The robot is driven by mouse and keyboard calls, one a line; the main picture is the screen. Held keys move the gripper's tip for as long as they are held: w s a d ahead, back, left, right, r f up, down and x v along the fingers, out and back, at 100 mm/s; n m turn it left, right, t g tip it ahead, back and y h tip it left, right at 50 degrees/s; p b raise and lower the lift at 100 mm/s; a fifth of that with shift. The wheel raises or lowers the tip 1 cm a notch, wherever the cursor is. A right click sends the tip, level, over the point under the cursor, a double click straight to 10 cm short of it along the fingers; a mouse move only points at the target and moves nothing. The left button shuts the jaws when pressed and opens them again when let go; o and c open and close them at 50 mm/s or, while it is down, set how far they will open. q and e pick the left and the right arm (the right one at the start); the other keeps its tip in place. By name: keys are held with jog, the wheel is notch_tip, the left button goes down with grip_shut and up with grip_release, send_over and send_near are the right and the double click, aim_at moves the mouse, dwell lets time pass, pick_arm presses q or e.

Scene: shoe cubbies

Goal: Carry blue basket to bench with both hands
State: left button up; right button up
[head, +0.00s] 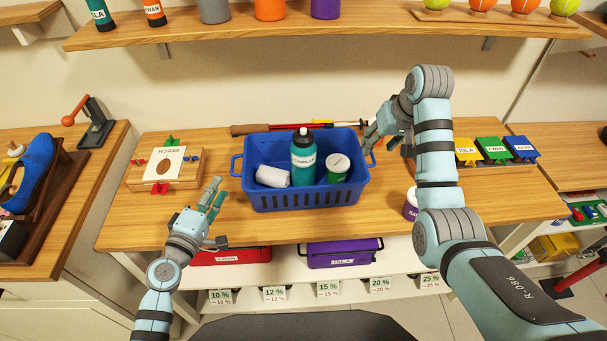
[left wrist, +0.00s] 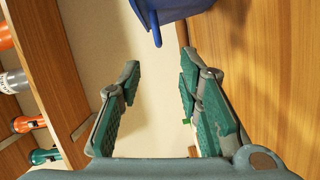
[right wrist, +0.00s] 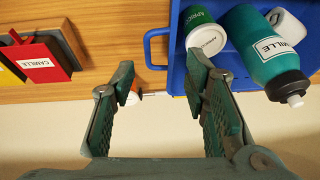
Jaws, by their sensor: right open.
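The blue basket (head: 315,197) stands on the wooden bench (head: 130,222), holding a teal bottle (head: 303,165), a green jar with a white lid (head: 336,170) and a white cylinder (head: 272,177). My left gripper (head: 214,190) is open and empty, just left of the basket and apart from its left handle (head: 235,165). In the left wrist view the basket (left wrist: 180,8) is beyond the open fingers (left wrist: 160,85). My right gripper (head: 372,138) is open at the right handle. In the right wrist view that handle (right wrist: 147,48) lies beyond and between the open fingertips (right wrist: 160,80).
A wooden tray with a card (head: 165,165) is left of the basket. A rack of coloured tags (head: 490,150) and a white jar (head: 411,205) are to the right. Long red-handled tools (head: 290,127) lie behind. A shelf (head: 330,28) with bottles hangs above.

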aim_at(232, 163)
pick_arm(q)
jog(key=x, duration=1)
jog(key=shift+d, duration=0.15)
pick_arm(e)
jog(key=x, duration=1)
jog(key=shift+s, duration=0.1)
pick_arm(q)
jog(key=c, duration=0.6)
pick_arm(e)
jog(key=c, duration=0.7)
pick_arm(q)
jog(key=shift+r, duration=0.1)
grip_shut()
pick_arm(e)
jog(key=shift+c, duration=1.3)
